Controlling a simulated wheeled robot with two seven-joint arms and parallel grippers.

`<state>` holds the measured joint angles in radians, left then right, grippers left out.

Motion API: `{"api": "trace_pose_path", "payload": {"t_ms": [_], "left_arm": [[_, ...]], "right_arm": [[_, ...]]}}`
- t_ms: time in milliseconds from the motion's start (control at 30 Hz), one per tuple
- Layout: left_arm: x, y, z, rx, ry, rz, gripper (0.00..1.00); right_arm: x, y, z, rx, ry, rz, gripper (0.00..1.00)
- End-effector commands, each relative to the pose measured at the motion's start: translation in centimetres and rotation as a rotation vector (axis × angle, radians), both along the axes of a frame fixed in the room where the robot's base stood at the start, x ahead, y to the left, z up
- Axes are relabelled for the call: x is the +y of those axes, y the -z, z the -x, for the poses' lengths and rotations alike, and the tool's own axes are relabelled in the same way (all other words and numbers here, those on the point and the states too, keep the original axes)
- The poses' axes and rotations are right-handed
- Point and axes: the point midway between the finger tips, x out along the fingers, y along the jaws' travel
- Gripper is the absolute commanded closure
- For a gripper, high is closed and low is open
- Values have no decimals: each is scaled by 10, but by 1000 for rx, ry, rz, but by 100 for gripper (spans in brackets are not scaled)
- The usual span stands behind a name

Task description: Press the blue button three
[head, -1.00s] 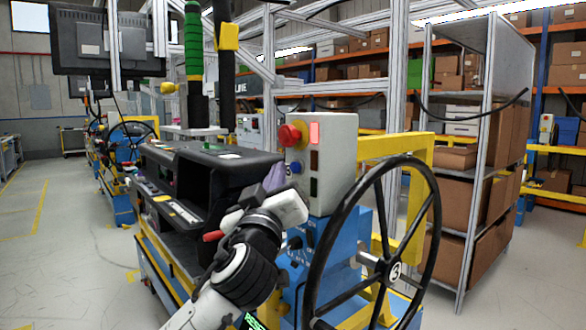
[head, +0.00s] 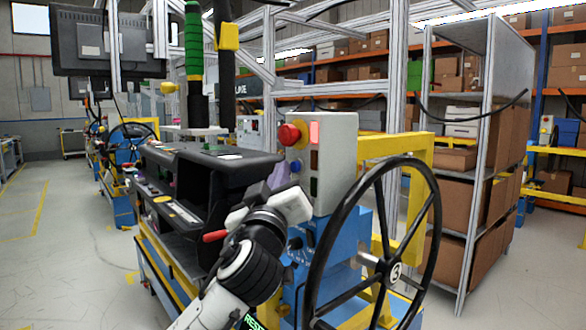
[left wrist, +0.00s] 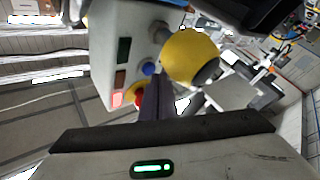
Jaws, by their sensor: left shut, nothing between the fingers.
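A grey control box (head: 338,165) stands on the blue station whose wheel carries a 3. On its left side is a blue button (head: 295,166), below a red mushroom button (head: 289,135) on a yellow base. My left gripper (head: 280,174) is shut and empty, just left of and slightly below the blue button. In the left wrist view the shut fingers (left wrist: 157,92) lie close to the blue button (left wrist: 148,68), with the red button (left wrist: 138,97) partly hidden beside them. I cannot tell whether the fingers touch the blue button. My right gripper is out of view.
A large black handwheel (head: 378,265) is right of my left arm. A black dashboard module (head: 215,185) stands left of the box. A yellow ball-shaped part (left wrist: 190,57) is near the fingers in the left wrist view. A yellow frame (head: 395,146) stands behind the box.

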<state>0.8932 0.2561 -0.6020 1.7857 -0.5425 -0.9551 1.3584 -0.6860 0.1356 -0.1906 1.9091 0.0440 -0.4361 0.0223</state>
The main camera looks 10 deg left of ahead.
Motion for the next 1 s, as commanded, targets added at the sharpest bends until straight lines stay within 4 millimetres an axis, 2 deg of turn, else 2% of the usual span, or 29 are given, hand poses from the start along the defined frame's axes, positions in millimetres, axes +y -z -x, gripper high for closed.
{"api": "trace_pose_path", "payload": {"t_ms": [1000], "left_arm": [[-6,0,-7,-1,0,0,100]], "right_arm": [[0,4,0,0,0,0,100]]}}
